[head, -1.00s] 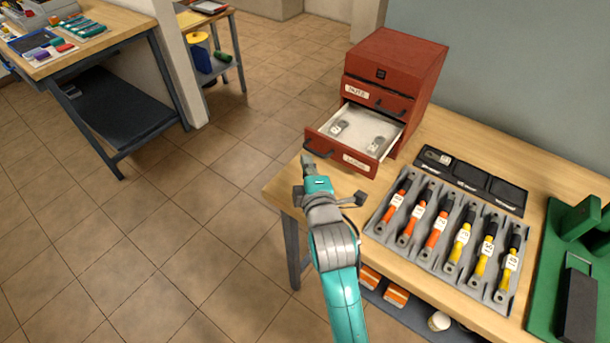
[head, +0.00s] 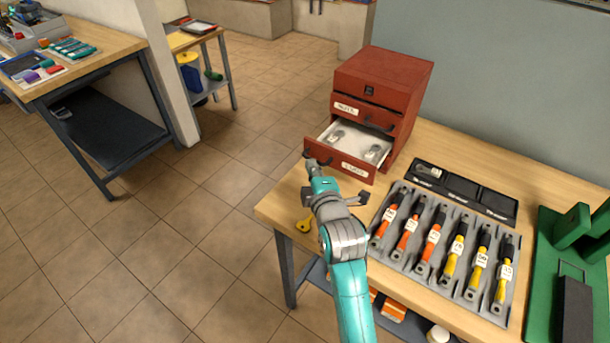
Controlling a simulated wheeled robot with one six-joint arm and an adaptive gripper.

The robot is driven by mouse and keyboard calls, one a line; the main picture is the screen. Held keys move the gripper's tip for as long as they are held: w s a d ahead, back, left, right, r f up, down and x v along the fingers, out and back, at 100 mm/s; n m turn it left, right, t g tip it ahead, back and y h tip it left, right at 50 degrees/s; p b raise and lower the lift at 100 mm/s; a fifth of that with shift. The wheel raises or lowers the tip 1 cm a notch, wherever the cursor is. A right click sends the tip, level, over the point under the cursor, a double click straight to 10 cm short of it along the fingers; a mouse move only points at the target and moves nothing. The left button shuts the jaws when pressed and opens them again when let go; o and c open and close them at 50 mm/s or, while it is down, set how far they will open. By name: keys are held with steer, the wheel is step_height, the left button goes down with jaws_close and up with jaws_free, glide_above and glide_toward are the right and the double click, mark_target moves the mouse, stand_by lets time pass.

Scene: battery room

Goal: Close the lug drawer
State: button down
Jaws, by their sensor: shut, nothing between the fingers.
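The lug drawer (head: 340,167) is the lower drawer of a red cabinet (head: 384,84) on the wooden bench. It stands partly open, with metal lugs (head: 372,153) on its pale floor and a white label on its front. My gripper (head: 312,166) is shut and empty. Its tip is at the left end of the drawer front, by the dark handle; I cannot tell whether it touches.
A grey tray (head: 440,250) of orange and yellow handled tools lies on the bench right of my arm. A black three-part tray (head: 464,190) is behind it. A yellow key-like item (head: 305,224) lies left of my arm. A green fixture (head: 575,230) stands far right.

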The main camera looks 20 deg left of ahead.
mark_target(338, 147)
steer(key=w+d, duration=0.1)
steer(key=w, duration=0.2)
steer(key=w+d, duration=0.1)
steer(key=w, duration=0.3)
steer(key=w+d, duration=0.1)
steer(key=w, duration=0.3)
steer(key=shift+w+d, duration=0.2)
steer(key=shift+d, duration=0.15)
steer(key=shift+w+d, duration=0.2)
steer(key=shift+w, duration=0.4)
steer(key=shift+w+d+r, duration=0.1)
steer(key=shift+d+r, duration=0.1)
